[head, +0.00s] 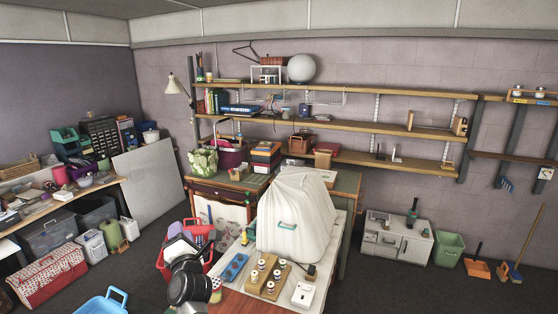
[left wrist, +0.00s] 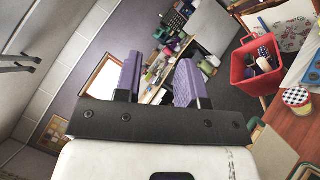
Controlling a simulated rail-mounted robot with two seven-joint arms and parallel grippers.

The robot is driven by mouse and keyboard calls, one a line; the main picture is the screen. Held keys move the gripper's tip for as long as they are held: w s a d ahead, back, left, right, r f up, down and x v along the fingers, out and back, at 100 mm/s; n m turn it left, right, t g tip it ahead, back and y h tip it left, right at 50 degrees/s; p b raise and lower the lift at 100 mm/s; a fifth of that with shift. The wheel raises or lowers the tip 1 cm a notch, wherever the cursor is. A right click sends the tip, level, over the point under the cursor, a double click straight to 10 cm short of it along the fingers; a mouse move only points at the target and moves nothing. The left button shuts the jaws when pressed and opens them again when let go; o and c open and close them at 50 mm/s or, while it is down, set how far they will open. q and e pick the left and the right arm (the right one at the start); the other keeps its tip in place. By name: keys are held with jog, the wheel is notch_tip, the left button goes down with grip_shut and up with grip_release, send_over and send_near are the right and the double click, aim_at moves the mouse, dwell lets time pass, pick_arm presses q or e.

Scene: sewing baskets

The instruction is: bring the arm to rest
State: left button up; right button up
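My left gripper (head: 182,232) is raised in front of the red basket in the head view, with my grey and black wrist below it. In the left wrist view its two purple fingers stand wide apart (left wrist: 160,84) with nothing between them. The red basket (left wrist: 245,80) stands to their right there, holding several dark and blue items. It also shows in the head view (head: 162,266), partly hidden behind my arm. My right gripper is in neither view.
A wooden table (head: 240,304) bears a jar with a checkered lid (left wrist: 297,97), a blue tray (head: 235,267), a spool stand (head: 268,291) and a white cloth cover (head: 295,212). A blue basket (head: 95,306) is at the lower left. Grey floor (head: 150,262) lies open on the left.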

pick_arm(q)
jog(key=s+d+r+m+t+h, duration=0.1)
jog(key=s+d+r+m+h, duration=0.35)
jog(key=r+m+h, duration=0.5)
jog(key=s+d+r+m+t+h, duration=0.2)
jog(key=s+d+r+m+h, duration=0.3)
jog(key=m+h, duration=0.7)
jog(key=s+a+f+m+g+y, duration=0.3)
jog(key=s+f+g+y, duration=0.25)
jog(key=s+f, duration=0.5)
jog(key=s+a+f+m+g+y, duration=0.3)
jog(key=s+f+y, duration=0.4)
jog(key=f, duration=0.6)
jog(key=s+f+m+g, duration=0.1)
jog(key=s+f+g, duration=0.3)
jog(key=s+f, duration=0.8)
jog(key=s+d+f+m+g, duration=0.1)
jog(key=s+f+g, duration=0.4)
jog(key=s+f, duration=0.6)
jog(key=s+m, duration=0.1)
jog(key=s, duration=0.4)
jog(key=shift+s+d+f, duration=0.15)
jog(key=shift+f, duration=0.25)
jog(key=shift+g, duration=0.25)
